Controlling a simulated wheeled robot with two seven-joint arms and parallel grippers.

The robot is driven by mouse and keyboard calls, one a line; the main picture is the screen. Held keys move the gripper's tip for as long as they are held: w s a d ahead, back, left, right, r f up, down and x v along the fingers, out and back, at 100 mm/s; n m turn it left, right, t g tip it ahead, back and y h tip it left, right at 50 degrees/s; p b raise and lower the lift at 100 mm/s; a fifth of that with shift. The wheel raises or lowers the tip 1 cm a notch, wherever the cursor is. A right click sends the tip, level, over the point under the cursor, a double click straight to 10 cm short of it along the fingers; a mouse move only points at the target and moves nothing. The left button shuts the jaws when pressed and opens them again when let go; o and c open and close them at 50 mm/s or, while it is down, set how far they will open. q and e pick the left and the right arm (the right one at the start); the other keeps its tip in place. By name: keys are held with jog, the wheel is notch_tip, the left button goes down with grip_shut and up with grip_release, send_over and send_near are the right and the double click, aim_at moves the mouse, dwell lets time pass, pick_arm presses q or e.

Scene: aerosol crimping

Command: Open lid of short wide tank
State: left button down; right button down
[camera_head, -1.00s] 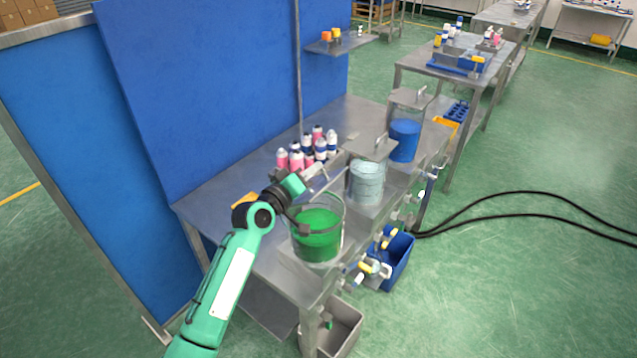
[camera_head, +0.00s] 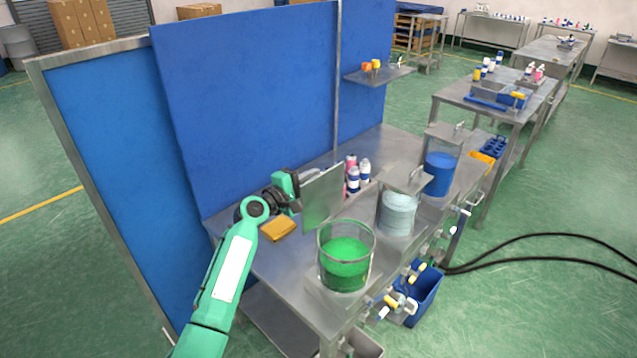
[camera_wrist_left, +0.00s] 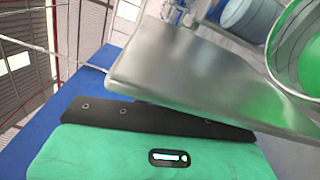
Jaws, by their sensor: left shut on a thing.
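The short wide tank (camera_head: 345,262) is a clear cylinder of green liquid at the near end of the metal bench, and its top is open. My left gripper (camera_head: 299,203) is shut on the lid (camera_head: 323,196), a flat square metal plate. It holds the lid tilted steeply, up behind and to the left of the tank, apart from its rim. In the left wrist view the lid (camera_wrist_left: 190,70) stretches out ahead of the gripper, and the green tank (camera_wrist_left: 298,50) shows at the right edge. The lid hides the grip itself and some bottles. My right gripper is out of view.
A pale blue tank (camera_head: 398,215) and a darker blue tank (camera_head: 438,175) stand farther along the bench, lids on. Bottles (camera_head: 358,172) stand behind the held lid. A yellow-orange block (camera_head: 278,229) lies left. A blue panel (camera_head: 245,100) bounds the bench's back.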

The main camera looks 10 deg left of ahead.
pick_arm(q)
jog(key=shift+w+a+f+n, duration=0.3)
jog(key=shift+w+a+n, duration=0.35)
jog(key=shift+n, duration=0.25)
jog(key=shift+s, duration=0.1)
jog(key=c, duration=1.5)
grip_release()
jog(key=b+v, duration=0.4)
jog(key=v, duration=1)
